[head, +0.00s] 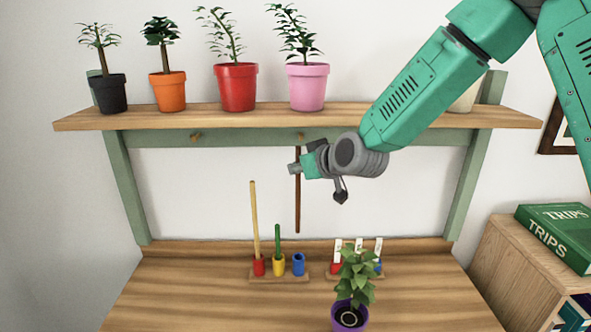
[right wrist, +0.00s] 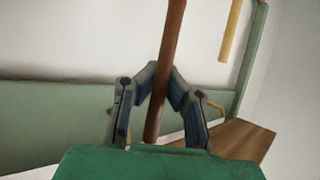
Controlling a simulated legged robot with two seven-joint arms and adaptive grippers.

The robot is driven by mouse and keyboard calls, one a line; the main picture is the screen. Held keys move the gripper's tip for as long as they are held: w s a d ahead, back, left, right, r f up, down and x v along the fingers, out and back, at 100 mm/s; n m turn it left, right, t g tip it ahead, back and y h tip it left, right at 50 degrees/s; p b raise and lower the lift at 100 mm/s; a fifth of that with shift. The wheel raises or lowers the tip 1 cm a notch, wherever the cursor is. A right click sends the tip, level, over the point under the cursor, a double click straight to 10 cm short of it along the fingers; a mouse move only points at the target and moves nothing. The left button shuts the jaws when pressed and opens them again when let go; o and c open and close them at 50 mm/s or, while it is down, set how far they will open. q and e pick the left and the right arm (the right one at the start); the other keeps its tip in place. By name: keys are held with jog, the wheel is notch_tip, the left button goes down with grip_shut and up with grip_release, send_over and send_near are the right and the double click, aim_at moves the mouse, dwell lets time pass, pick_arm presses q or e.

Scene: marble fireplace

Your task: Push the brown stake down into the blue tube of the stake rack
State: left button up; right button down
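The brown stake (head: 297,205) hangs upright in the air, and its lower end shows just above the blue tube (head: 298,265) in the head view. My right gripper (head: 297,168) is shut on its upper part; the right wrist view shows the stake (right wrist: 172,40) between the two fingers (right wrist: 162,85). The stake rack (head: 280,279) stands on the wooden table. Its red tube (head: 259,267) holds a tall tan stake (head: 254,215), and its yellow tube (head: 278,266) holds a green stake (head: 278,240). No stake stands in the blue tube. My left gripper is out of view.
A leafy plant in a purple pot (head: 349,317) stands in front, partly hiding a second rack (head: 366,276) with white labels. Potted plants line the shelf (head: 350,118) above my gripper. A bookcase (head: 530,270) stands at right. The table's left part (head: 180,290) is clear.

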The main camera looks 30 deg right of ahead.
aim_at(298, 200)
jog(key=shift+f, duration=0.1)
jog(key=f+b, duration=0.1)
jog(key=d+f+b, duration=0.1)
jog(key=f, duration=0.1)
jog(key=f+b, duration=0.3)
jog(key=shift+a+f, duration=0.25)
jog(key=shift+a, duration=0.1)
jog(key=shift+d+f+b, duration=0.1)
jog(key=shift+f+b, duration=0.55)
jog(key=shift+d+f, duration=0.2)
jog(key=shift+f, duration=0.25)
jog(key=shift+a+r, duration=0.1)
jog(key=shift+a, duration=0.1)
jog(key=shift+f+b, duration=0.2)
jog(key=shift+b, duration=0.1)
